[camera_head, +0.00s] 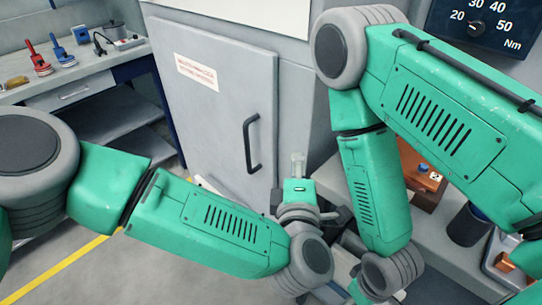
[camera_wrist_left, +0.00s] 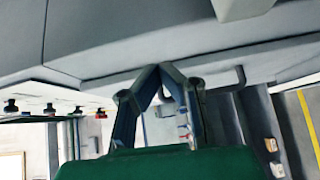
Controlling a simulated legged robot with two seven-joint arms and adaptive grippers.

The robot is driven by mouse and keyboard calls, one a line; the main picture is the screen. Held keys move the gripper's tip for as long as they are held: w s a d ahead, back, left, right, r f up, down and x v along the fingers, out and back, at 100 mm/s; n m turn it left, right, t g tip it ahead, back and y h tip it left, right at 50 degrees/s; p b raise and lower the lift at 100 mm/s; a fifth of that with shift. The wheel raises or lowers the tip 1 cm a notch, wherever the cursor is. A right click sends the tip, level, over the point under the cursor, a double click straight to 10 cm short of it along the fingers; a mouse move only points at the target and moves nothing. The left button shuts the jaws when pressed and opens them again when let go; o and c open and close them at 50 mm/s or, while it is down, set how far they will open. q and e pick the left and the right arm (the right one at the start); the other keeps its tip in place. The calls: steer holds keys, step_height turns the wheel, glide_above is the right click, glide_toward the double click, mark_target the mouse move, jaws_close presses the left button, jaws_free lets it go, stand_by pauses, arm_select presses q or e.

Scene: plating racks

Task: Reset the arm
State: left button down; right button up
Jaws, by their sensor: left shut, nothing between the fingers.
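My left arm (camera_head: 210,222) is green and grey and comes in from the left in the head view. Its wrist bends upward near the middle, and my left gripper (camera_head: 298,162) is small there, in front of the grey cabinet. In the left wrist view the two fingers of the left gripper (camera_wrist_left: 165,72) meet at their tips, with nothing seen between them. My right arm (camera_head: 375,190) comes in from the upper right and hangs down past the left wrist. Its gripper is out of the picture at the bottom.
A grey cabinet door (camera_head: 215,105) with a dark handle (camera_head: 251,143) stands behind the left gripper. A workbench (camera_head: 95,78) with red and blue tools is at upper left. At right are a dark cup (camera_head: 468,226), an orange-brown box (camera_head: 420,172) and a dial panel (camera_head: 500,28).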

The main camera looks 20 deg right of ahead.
arm_select(q)
steer(key=s+a+f+m+g+y, duration=0.1)
steer(key=s+a+f+m+g, duration=0.25)
steer(key=a+f, duration=0.45)
steer(key=s+a+f+m+g, duration=0.2)
steer(key=a+f+m+g, duration=0.15)
steer(key=a+f, duration=0.4)
steer(key=s+a+f+m+g+y, duration=0.15)
steer(key=a+f+m, duration=0.25)
steer(key=a+f, duration=0.4)
steer(key=s+a+g+y, duration=0.1)
steer(key=s+a+g, duration=0.1)
steer(key=s+a, duration=0.3)
steer(key=s+a+f+m+g+y, duration=0.1)
steer(key=s+a, duration=0.4)
steer(key=a, duration=0.9)
steer(key=s+a+m+g+y, duration=0.1)
steer(key=s+a+g+y, duration=0.2)
steer(key=a, duration=0.6)
steer(key=shift+s+a+f+g, duration=0.2)
steer(key=shift+s+f+g, duration=0.25)
steer(key=shift+s, duration=0.7)
arm_select(e)
steer(key=shift+a+r, duration=0.25)
steer(key=shift+a, duration=0.55)
